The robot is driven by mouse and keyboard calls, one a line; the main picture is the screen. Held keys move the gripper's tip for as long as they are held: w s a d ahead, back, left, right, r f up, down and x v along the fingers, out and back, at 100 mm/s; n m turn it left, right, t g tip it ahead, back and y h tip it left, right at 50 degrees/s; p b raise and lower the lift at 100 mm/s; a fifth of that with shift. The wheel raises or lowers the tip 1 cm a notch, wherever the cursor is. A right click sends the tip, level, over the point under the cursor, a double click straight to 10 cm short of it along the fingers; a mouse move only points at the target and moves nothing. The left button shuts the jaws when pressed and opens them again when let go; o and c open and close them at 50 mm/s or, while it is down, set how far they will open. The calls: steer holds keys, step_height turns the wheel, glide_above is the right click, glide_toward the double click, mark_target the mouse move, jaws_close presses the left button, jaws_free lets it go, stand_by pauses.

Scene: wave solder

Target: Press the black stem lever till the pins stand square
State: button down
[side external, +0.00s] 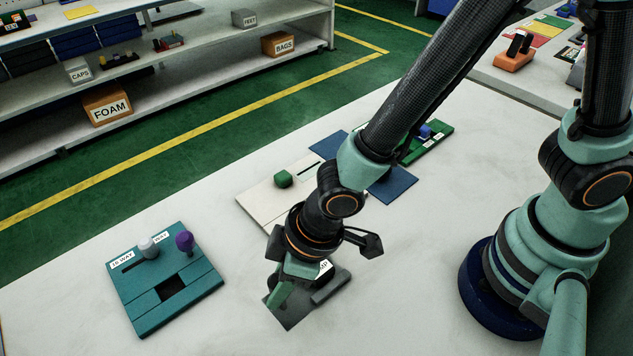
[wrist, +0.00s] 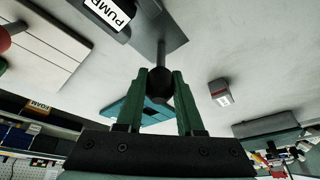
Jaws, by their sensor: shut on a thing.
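In the wrist view, the green fingers of my gripper (wrist: 163,80) are closed around a black ball knob (wrist: 158,83) on a thin stem (wrist: 161,52). The stem runs to a grey plate (wrist: 170,25) beside a dark block with a PUMP label (wrist: 108,10). In the side view, my gripper (side external: 280,292) is low over the same grey plate (side external: 293,318); the knob is hidden there behind my gripper, and the PUMP label (side external: 325,268) is partly covered. I cannot make out any pins clearly.
A teal board (side external: 150,318) with white (side external: 148,247) and purple (side external: 185,241) knobs lies to the left. A pale board (side external: 257,202) with a green knob (side external: 283,179) lies behind my gripper. A green board (side external: 432,145) and blue mat (side external: 392,186) lie farther back.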

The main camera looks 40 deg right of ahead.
steer(key=shift+w, duration=0.4)
steer(key=c, duration=0.5)
jaws_free()
steer(key=shift+c, duration=0.2)
steer(key=v, duration=1.2)
steer(key=shift+a, duration=0.2)
steer(key=shift+w+r, duration=0.15)
